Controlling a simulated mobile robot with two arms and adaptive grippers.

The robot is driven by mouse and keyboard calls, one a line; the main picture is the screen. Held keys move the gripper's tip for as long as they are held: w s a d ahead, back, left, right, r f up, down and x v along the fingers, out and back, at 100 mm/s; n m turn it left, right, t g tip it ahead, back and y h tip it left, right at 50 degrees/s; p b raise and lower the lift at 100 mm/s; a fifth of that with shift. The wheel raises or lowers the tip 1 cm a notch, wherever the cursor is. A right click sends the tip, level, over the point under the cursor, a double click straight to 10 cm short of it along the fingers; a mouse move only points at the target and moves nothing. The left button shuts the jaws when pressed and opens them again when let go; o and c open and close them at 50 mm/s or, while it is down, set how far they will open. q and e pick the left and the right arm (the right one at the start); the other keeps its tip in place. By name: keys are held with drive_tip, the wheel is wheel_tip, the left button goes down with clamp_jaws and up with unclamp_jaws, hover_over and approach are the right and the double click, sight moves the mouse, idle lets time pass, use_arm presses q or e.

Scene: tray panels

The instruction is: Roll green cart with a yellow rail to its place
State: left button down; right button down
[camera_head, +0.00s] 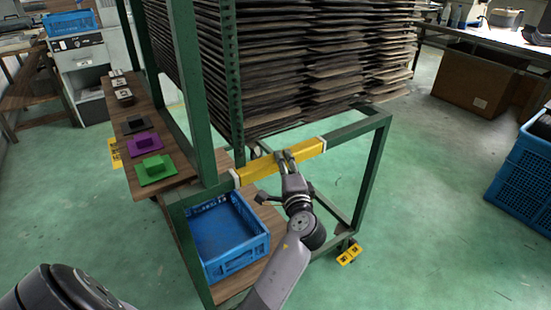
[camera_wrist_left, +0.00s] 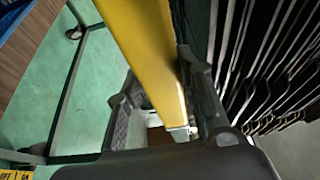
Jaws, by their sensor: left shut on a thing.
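The green cart (camera_head: 372,165) is a tall metal frame, upright on the floor, with many dark thin trays stacked on its racks. A yellow rail (camera_head: 256,170) with white ends runs across its near side. My left gripper (camera_head: 286,157) is shut on the rail near its middle. In the left wrist view, the yellow rail (camera_wrist_left: 142,40) passes between the two fingers of the left gripper (camera_wrist_left: 162,92). Part of the rail is hidden by the fingers. My right gripper is not in view.
A blue crate (camera_head: 230,238) sits low beside the cart's near left post. A wooden bench (camera_head: 140,108) with coloured blocks stands left. Yellow floor markers (camera_head: 349,254) lie by the cart's right foot. Blue crates (camera_head: 520,175) stand far right. Green floor (camera_head: 440,215) is clear between.

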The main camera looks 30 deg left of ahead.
use_arm(q)
drive_tip(key=shift+w+d+r, duration=0.1)
drive_tip(key=shift+d, duration=0.65)
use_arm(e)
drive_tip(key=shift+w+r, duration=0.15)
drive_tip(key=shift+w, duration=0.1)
use_arm(q)
drive_tip(key=c, duration=1.5)
unclamp_jaws()
drive_tip(key=shift+d, duration=0.1)
drive_tip(key=shift+o, duration=1.3)
drive_tip(key=shift+w+d, duration=0.2)
drive_tip(key=shift+o, duration=0.7)
drive_tip(key=shift+s+a, duration=0.2)
drive_tip(key=shift+a, duration=0.1)
